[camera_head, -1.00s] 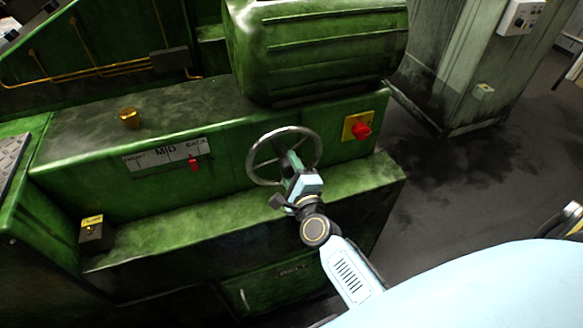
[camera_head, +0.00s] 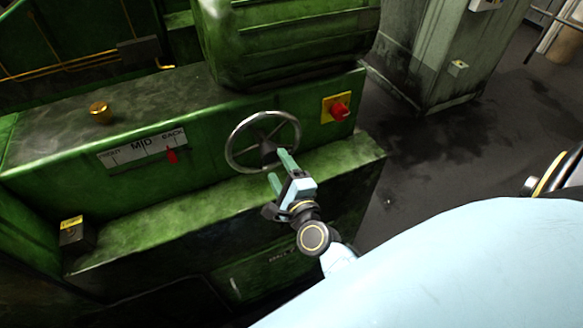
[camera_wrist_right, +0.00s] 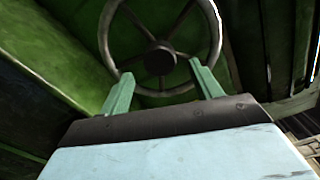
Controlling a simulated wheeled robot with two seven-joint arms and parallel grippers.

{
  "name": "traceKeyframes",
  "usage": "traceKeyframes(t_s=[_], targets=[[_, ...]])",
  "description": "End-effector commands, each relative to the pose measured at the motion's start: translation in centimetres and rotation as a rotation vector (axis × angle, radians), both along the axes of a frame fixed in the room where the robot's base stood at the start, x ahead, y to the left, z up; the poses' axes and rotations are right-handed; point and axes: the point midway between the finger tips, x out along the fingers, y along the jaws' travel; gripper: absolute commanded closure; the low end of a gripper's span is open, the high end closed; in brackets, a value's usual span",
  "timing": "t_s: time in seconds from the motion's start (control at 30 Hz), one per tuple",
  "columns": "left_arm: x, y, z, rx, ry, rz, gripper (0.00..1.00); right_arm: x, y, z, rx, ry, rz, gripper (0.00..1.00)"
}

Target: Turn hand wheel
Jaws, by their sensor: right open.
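The hand wheel (camera_head: 237,137) is a grey metal ring with spokes and a dark hub on the front of the green machine. It also shows in the right wrist view (camera_wrist_right: 160,58), filling the upper middle. My right gripper (camera_head: 279,163) is at the lower right of the wheel in the head view, with its two green fingers apart. In the right wrist view the open fingers (camera_wrist_right: 162,82) point at the lower part of the wheel, with nothing between them. I cannot tell whether a finger touches the rim. My left gripper is not in view.
A red knob on a yellow plate (camera_head: 340,109) is right of the wheel. A scale plate with a red pointer (camera_head: 171,156) is to its left. A green ledge (camera_head: 190,215) juts out below. Dark floor (camera_head: 420,150) lies open to the right, before a grey cabinet (camera_head: 430,60).

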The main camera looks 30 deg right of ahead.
Motion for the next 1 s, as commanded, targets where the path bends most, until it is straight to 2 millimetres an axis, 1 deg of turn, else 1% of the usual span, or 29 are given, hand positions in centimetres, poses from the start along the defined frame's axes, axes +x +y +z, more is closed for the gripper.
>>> traceKeyframes(t_s=[0.03, 0.2, 0.3, 0.4, 0.57, 1.0], targets=[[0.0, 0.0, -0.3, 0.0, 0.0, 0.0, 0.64, -1.3, 0.2, -0.3, 0.0, 0.003, 0.0, 0.36], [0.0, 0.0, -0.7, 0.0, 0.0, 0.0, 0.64, -4.6, 0.7, -0.2, 0.0, 0.002, 0.001, 0.36], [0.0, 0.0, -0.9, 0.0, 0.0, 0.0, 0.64, -5.9, 0.9, -0.2, -0.001, 0.001, 0.0, 0.36], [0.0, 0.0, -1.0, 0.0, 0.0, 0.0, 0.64, -6.8, 1.1, -0.1, -0.001, 0.0, 0.0, 0.36], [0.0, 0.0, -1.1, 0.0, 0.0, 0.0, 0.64, -7.3, 1.2, 0.0, -0.001, -0.001, 0.0, 0.36], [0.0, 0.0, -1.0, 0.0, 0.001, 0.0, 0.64, -7.3, 1.2, 0.0, 0.0, -0.001, 0.0, 0.36]])
